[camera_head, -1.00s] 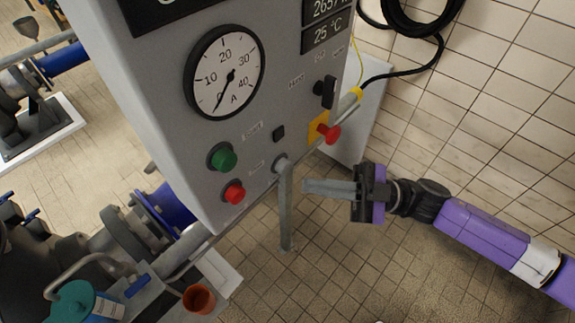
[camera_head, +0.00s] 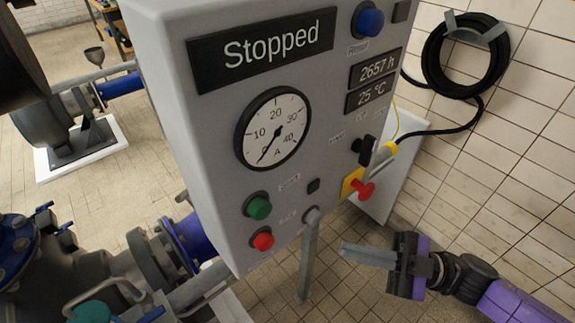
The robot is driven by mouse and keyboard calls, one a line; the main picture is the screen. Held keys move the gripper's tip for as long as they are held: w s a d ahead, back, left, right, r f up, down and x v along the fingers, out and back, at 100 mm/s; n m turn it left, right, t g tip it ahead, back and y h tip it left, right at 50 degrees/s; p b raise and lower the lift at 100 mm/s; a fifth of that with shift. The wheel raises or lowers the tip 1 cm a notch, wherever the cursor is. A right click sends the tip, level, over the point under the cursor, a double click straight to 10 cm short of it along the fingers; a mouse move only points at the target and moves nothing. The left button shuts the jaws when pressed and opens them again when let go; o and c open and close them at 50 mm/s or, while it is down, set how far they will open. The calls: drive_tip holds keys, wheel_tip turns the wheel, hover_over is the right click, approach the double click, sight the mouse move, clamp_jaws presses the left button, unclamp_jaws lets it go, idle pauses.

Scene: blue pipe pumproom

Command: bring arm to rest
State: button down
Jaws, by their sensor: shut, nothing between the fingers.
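My gripper (camera_head: 369,255) is at the lower right, at the end of my purple arm. Its fingers point left and are shut with nothing between them. It hangs in free space, in the picture below the red emergency knob (camera_head: 363,190) of the grey control cabinet (camera_head: 215,130), and appears apart from the cabinet. Most of my arm is out of view past the lower right edge.
The cabinet shows "Stopped" on its display (camera_head: 262,48), with a dial gauge (camera_head: 273,128), a green button (camera_head: 258,207) and a red button (camera_head: 262,240). Its post (camera_head: 308,262) stands left of my gripper. A coiled black hose (camera_head: 465,55) hangs on the tiled wall (camera_head: 520,150). Blue pipework (camera_head: 192,238) is left.

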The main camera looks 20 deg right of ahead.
drive_tip(key=s+a+f+m+t+h+b, duration=0.1)
drive_tip(key=s+f+m+h, duration=0.3)
drive_tip(key=s+m+h, duration=0.5)
drive_tip(key=s+a+f+m+t+h+b, duration=0.1)
drive_tip(key=s+f+m+t+h, duration=0.2)
drive_tip(key=s+m+h, duration=0.5)
drive_tip(key=shift+s+f+m+h+b, duration=0.3)
drive_tip(key=shift+s+f+m+h, duration=0.15)
drive_tip(key=shift+s+h, duration=0.4)
